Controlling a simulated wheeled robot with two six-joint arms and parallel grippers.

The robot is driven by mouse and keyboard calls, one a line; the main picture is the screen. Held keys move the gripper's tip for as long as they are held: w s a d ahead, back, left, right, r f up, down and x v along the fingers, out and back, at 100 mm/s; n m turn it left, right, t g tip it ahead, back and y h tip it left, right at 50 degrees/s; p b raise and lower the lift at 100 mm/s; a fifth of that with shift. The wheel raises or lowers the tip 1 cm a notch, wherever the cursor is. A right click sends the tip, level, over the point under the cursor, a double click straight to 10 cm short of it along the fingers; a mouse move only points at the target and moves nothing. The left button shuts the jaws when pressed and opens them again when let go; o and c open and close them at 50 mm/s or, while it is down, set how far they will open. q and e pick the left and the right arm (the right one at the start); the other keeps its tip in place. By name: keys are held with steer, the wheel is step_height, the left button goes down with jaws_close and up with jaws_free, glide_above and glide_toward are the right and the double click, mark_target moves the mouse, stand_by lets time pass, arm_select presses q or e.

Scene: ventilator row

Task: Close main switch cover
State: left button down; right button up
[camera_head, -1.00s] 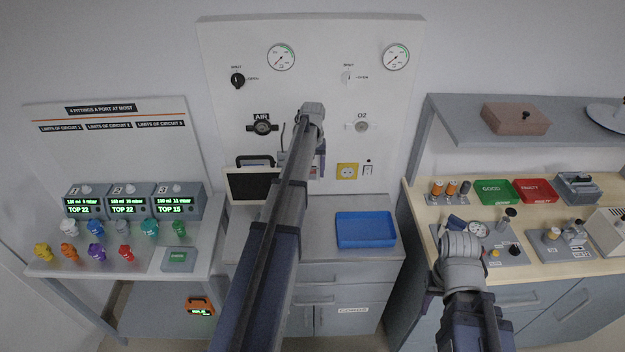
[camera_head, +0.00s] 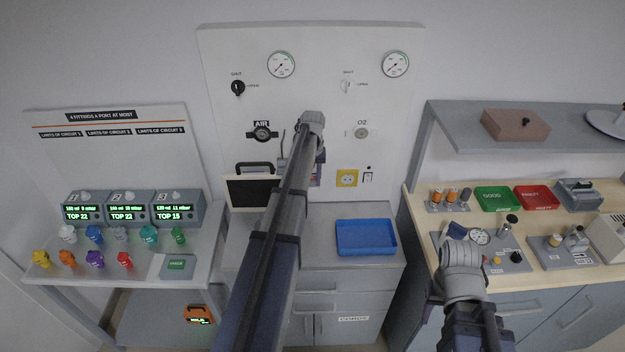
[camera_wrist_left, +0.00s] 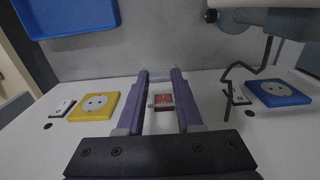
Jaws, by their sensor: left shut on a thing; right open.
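The main switch (camera_wrist_left: 163,101) shows in the left wrist view as a small red rocker in a pale frame on the white wall panel. A pale, see-through strip (camera_wrist_left: 158,75), which looks like the edge of its cover, lies between my fingertips. My left gripper (camera_wrist_left: 160,73) has its two purple fingers on either side and is shut on this piece. How far the cover is swung I cannot tell. In the head view my left gripper (camera_head: 317,172) is mostly hidden behind my own arm, and so is the switch. My right gripper does not show; only its arm does.
A yellow socket (camera_wrist_left: 95,103) and a blue socket (camera_wrist_left: 277,93) flank the switch, with a bent dark hook (camera_wrist_left: 236,83) near the blue one. A blue tray (camera_head: 366,251) stands on the cabinet below. A dark framed board (camera_head: 252,192) leans at its left.

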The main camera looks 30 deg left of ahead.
arm_select(q)
steer(key=shift+s+f, duration=0.1)
step_height(320, 180, down, 9)
steer(key=w+a+t+y+b, duration=0.1)
steer(key=t+y+b, duration=0.8)
steer(key=b, duration=2.1)
steer(key=shift+w+a+t, duration=0.15)
steer(key=shift+w+t, duration=0.35)
steer(key=shift+t, duration=2.4)
steer(key=c, duration=0.7)
jaws_free()
steer(key=shift+o, duration=0.7)
